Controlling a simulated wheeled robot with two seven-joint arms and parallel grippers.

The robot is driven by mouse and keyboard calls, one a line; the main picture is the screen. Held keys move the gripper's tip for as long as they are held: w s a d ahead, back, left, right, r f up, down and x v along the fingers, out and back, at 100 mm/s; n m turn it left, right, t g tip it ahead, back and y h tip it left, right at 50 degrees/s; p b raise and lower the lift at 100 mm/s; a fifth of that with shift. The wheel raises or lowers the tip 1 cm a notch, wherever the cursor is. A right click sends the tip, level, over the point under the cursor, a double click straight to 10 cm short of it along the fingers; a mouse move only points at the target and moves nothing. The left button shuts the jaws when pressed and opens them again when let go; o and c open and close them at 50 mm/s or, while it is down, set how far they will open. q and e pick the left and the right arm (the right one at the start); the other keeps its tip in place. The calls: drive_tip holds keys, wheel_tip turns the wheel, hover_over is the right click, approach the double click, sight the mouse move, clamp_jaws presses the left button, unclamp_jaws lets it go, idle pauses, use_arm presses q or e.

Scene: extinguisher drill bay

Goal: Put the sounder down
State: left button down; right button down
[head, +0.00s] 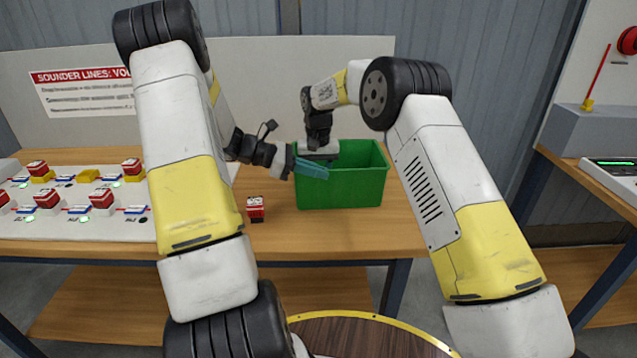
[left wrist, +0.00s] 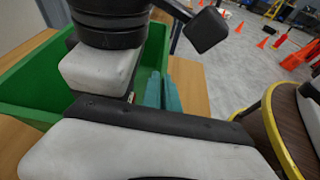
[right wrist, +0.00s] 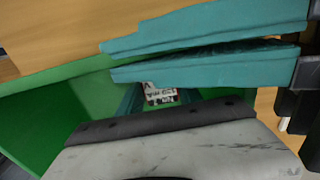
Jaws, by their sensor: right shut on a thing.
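My right gripper (head: 319,153) points down over the green bin (head: 345,190). Its teal fingers are hidden in the head view. In the right wrist view they are shut on the sounder (right wrist: 160,93), a small block with a white lettered face and some red, inside or just above the bin. My left gripper (head: 311,168) is beside it at the bin's left rim. Its teal fingers lie close together with nothing seen between them; they also cross the top of the right wrist view (right wrist: 205,47). Another red-and-white block (head: 255,208) stands on the table left of the bin.
A white panel (head: 75,225) at the left of the wooden table (head: 320,238) carries several red-and-white blocks and yellow pieces. A white sign board stands behind. A bench (head: 590,185) with a device is at the right. The tabletop right of the bin is clear.

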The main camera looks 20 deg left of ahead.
drive_tip(key=shift+f, duration=0.2)
drive_tip(key=shift+f, duration=0.15)
drive_tip(key=c, duration=0.8)
unclamp_jaws()
